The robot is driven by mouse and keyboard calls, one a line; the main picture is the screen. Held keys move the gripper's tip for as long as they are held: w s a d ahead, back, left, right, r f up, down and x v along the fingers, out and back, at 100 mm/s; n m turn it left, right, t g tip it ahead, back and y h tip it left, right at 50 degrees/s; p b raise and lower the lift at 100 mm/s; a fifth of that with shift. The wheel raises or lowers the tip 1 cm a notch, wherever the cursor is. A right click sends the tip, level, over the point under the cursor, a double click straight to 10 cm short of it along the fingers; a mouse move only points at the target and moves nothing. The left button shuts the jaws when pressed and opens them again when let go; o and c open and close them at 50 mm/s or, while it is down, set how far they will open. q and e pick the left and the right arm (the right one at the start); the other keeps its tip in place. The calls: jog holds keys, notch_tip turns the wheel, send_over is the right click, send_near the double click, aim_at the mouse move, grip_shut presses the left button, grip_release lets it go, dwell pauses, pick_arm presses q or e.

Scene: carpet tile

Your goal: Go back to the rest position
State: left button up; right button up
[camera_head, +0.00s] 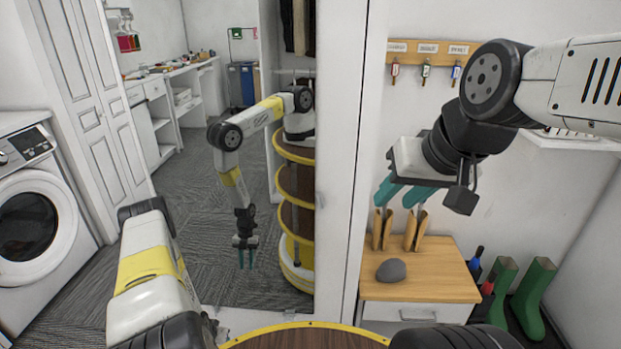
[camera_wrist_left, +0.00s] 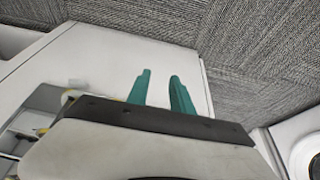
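My right gripper (camera_head: 402,200) hangs in the air above a small wooden-topped cabinet (camera_head: 445,285). Its two teal fingers are apart and nothing shows between them. My left arm (camera_head: 152,272) comes in at the lower left of the head view, and its gripper is out of direct sight there. In the left wrist view, my left gripper (camera_wrist_left: 160,85) has its teal fingers apart and empty, with a pale surface and grey carpet behind them. A tall panel that looks like a mirror (camera_head: 285,215) shows a similar arm with teal fingers pointing down.
A grey stone-like object (camera_head: 391,270) and tan upright pieces (camera_head: 415,232) are on the cabinet. Green boots (camera_head: 535,295) stand to its right. A key rack (camera_head: 428,52) hangs on the wall behind. A washing machine (camera_head: 38,215) is at the left. A white post (camera_head: 350,150) stands mid-view.

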pick_arm(q)
jog(key=w+a+r, duration=0.1)
jog(key=w+r, duration=0.4)
jog(key=r, duration=0.4)
jog(key=w+a+r, duration=0.2)
jog(key=w+r, duration=0.4)
jog(key=r, duration=0.4)
jog(key=w+d+r+y, duration=0.1)
jog(key=d+r, duration=0.1)
jog(key=r, duration=1)
jog(key=w+d+r, duration=0.1)
jog(key=d+r, duration=0.2)
jog(key=r, duration=0.9)
jog(key=s+d+r+t+h, duration=0.1)
jog(key=s+d+r, duration=0.35)
jog(key=r, duration=0.45)
jog(key=s+d+r, duration=0.3)
jog(key=s+r, duration=0.2)
jog(key=r, duration=0.5)
jog(key=s+d+r, duration=0.2)
jog(key=s, duration=0.4)
jog(key=s+d+r+h, duration=0.1)
jog(key=s+d+r, duration=0.2)
jog(key=s, duration=0.3)
jog(key=s+d+r, duration=0.2)
jog(key=s+r, duration=0.1)
jog(key=s, duration=0.4)
jog(key=shift+d+r+t+h, duration=0.25)
jog(key=shift+t+h, duration=0.05)
jog(key=shift+t, duration=0.1)
